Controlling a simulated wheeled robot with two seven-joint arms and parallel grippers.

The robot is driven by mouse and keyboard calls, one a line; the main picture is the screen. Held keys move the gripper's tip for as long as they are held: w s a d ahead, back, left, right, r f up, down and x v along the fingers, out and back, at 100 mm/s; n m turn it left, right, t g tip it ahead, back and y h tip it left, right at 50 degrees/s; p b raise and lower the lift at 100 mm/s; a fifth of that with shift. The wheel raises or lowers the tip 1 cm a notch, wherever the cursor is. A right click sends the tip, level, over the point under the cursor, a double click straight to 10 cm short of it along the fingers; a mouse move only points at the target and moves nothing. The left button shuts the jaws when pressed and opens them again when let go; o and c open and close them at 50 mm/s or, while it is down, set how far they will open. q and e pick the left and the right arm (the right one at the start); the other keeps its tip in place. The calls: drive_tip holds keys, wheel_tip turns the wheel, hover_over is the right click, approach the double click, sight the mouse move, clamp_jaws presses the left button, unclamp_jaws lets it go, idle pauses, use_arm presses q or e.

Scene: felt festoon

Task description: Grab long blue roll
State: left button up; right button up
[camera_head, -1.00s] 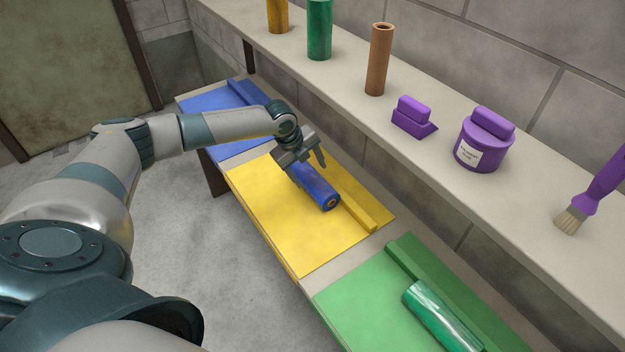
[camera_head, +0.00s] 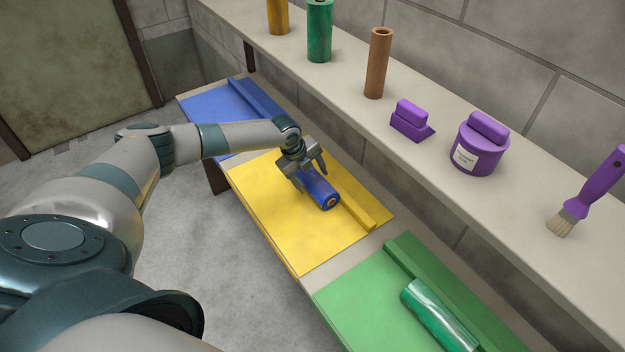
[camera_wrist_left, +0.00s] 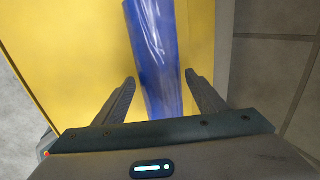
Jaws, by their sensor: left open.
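The long blue roll (camera_head: 322,194) lies on the yellow mat (camera_head: 286,232), beside the raised yellow strip along its far side. My left gripper (camera_head: 305,178) is over the roll and open, and its hand hides the roll's rear part. In the left wrist view the blue roll (camera_wrist_left: 155,60) runs between the two open fingers of my left gripper (camera_wrist_left: 160,85), with a gap on each side. I cannot tell whether the fingertips reach down beside the roll. My right gripper is not in view.
A blue mat (camera_head: 212,108) lies behind and a green mat (camera_head: 350,304) with a shiny green roll (camera_head: 436,316) lies in front. The shelf (camera_head: 340,82) holds upright rolls, a purple block (camera_head: 411,121), a purple tub (camera_head: 478,148) and a brush (camera_head: 590,195).

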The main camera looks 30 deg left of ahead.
sight(313, 177)
use_arm(q)
drive_tip(key=shift+x, duration=1.25)
drive_tip(key=shift+a, duration=0.1)
drive_tip(key=c, duration=1.1)
drive_tip(key=shift+r, duration=0.2)
drive_tip(key=shift+c, duration=0.2)
wheel_tip(313, 177, up, 9)
drive_tip(key=shift+w+f+b, duration=0.1)
drive_tip(key=shift+f+b, duration=0.05)
drive_tip(key=shift+b, duration=1.05)
drive_tip(key=shift+r, duration=0.5)
